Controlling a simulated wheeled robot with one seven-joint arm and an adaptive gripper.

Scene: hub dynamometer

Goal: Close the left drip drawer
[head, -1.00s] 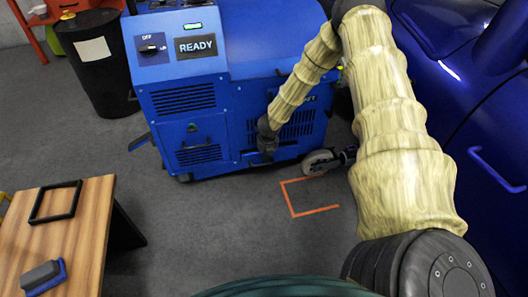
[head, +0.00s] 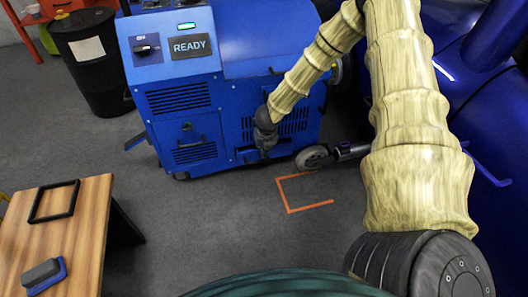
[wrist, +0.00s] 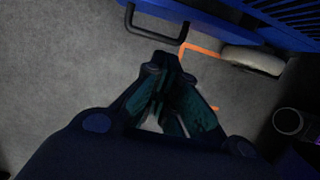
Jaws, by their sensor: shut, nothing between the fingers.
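The blue machine (head: 262,45) stands at the back with a READY sign. Low on its right-hand face, a dark handle (head: 243,153) shows just left of my gripper (head: 265,153). In the wrist view, a black U-shaped handle (wrist: 153,33) sticks out from a blue edge at the top, just beyond my gripper (wrist: 168,60). My gripper's fingers are together and empty, pointing down beside the handle, with a small gap in the picture. I cannot tell how far the drawer stands out, and the arm hides part of the face.
A wheel (head: 314,157) lies right of the gripper, by orange floor tape (head: 290,208). A wooden table (head: 80,225) is at lower left, a black drum (head: 92,62) at upper left, and a dark blue car body (head: 490,110) at right.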

